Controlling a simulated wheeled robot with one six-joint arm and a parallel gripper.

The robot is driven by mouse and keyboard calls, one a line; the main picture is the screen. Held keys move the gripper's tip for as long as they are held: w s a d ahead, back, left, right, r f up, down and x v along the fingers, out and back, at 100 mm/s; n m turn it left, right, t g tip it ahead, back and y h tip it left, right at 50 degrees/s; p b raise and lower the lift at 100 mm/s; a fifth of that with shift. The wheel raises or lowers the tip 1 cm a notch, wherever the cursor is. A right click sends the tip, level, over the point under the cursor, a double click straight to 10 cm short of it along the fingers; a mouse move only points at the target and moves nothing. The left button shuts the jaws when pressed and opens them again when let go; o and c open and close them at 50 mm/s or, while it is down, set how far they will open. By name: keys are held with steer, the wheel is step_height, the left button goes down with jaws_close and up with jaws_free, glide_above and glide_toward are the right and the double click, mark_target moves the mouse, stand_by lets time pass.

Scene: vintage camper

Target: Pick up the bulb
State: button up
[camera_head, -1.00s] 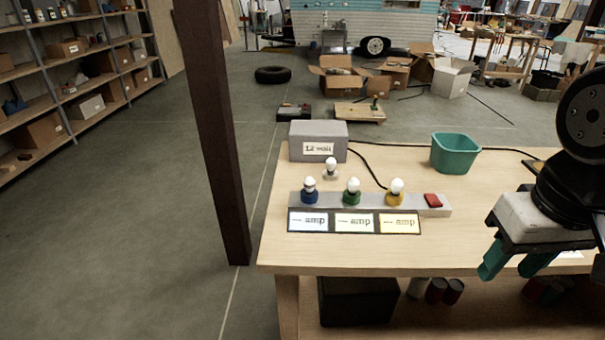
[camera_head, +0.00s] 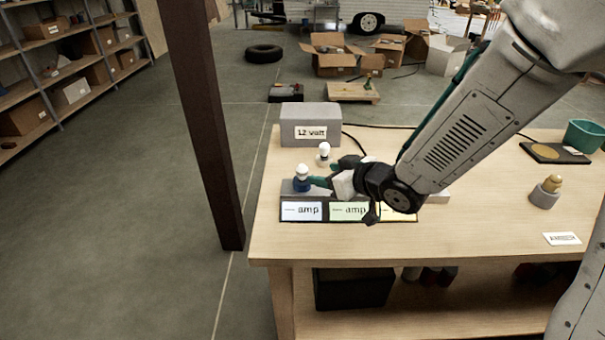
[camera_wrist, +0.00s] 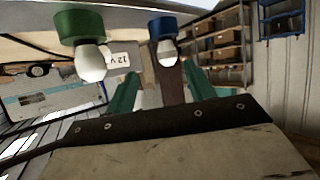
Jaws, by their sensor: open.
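A white bulb (camera_head: 302,170) stands in a blue socket (camera_head: 302,185) at the left end of a grey strip. My gripper (camera_head: 322,176) is open just right of this bulb, its teal fingers pointing towards it. In the wrist view, which is turned over, the bulb (camera_wrist: 166,53) and blue socket (camera_wrist: 162,28) show ahead between the open fingers (camera_wrist: 158,78). The green socket (camera_wrist: 80,28) with its white bulb (camera_wrist: 91,64) is left of the fingers there. In the head view my arm hides it. Another white bulb (camera_head: 324,148) stands behind the strip.
A grey box labelled 12 volt (camera_head: 310,125) stands at the back. Amp cards (camera_head: 301,211) lie before the strip. A yellowish bulb (camera_head: 554,181) in a grey holder (camera_head: 544,197) and a teal bin (camera_head: 586,135) are at right. The table's front right is mostly clear.

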mark_target(307, 171)
steer(key=shift+a+f+y, duration=0.2)
steer(key=shift+a+y, duration=0.05)
steer(key=shift+a, duration=0.25)
steer(key=shift+a+f+y, duration=0.2)
steer(key=shift+a+y, duration=0.05)
steer(key=shift+a, duration=0.2)
steer(key=x, duration=0.7)
steer(key=shift+w+d, duration=0.15)
steer(key=shift+w, duration=0.25)
steer(key=c, duration=1)
